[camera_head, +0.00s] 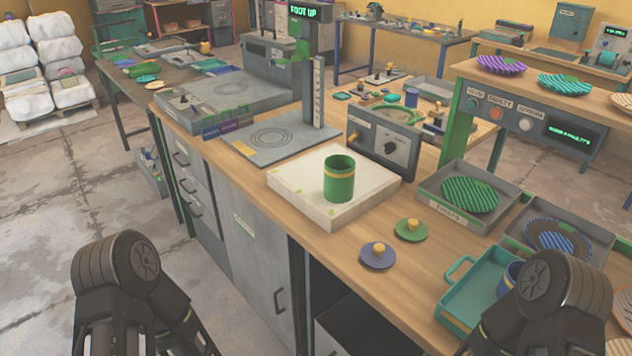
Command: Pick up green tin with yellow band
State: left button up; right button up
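The green tin with a yellow band (339,180) stands upright on a pale square slab (290,200) on the wooden workbench. My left gripper (118,262) is at the lower left, in front of the bench and well apart from the tin. My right gripper (562,290) is at the lower right, over the teal tray's right side, also apart from the tin. Neither gripper touches the tin. The fingertips of both are seen from behind, so their opening is hard to make out.
A green lid (411,231) and a purple lid (377,257) with yellow knobs lie right of the slab. A teal tray (462,300) holds a blue cup (510,278). A grey tray (430,190) holds a green ribbed plate (470,195). A grey control box (385,140) stands behind the slab.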

aim_at(339, 179)
jog(key=z, duration=1.55)
jog(key=k+l, duration=0.15)
jog(key=k, duration=0.7)
